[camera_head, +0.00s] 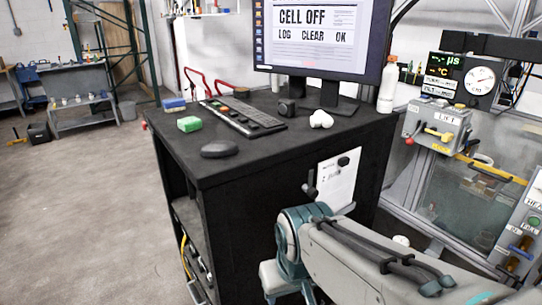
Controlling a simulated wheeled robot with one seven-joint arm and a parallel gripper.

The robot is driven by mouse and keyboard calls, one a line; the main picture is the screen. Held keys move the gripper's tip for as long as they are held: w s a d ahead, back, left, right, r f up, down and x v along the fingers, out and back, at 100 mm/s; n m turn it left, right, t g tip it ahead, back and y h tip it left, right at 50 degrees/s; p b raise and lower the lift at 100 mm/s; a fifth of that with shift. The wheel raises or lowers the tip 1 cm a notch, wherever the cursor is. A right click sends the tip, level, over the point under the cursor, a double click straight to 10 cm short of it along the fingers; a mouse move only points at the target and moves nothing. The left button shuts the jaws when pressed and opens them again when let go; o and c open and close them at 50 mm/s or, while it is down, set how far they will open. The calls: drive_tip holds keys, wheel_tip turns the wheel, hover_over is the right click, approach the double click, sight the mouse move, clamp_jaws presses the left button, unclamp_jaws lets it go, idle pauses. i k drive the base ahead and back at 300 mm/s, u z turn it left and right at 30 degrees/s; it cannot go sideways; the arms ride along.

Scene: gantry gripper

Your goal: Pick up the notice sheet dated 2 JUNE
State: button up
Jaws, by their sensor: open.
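A white notice sheet (339,182) hangs on the dark side panel of the workstation, right of the picture's middle. A dark round piece sits on its upper part. Faint marks show on the sheet, but they are too small for me to read a date. My arm crosses in front of the sheet's lower edge and hides part of it. My arm's links bend down out of the bottom of the picture, and I cannot make out my gripper.
A glazed cell with a control box (437,128) stands at right. Open floor (85,220) lies at left.

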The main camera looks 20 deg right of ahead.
sight(336, 175)
drive_tip(key=u, duration=0.05)
drive_tip(key=k, duration=0.5)
drive_tip(key=z, duration=1.8)
drive_tip(key=i, duration=1.4)
drive_tip(key=u, duration=2.25)
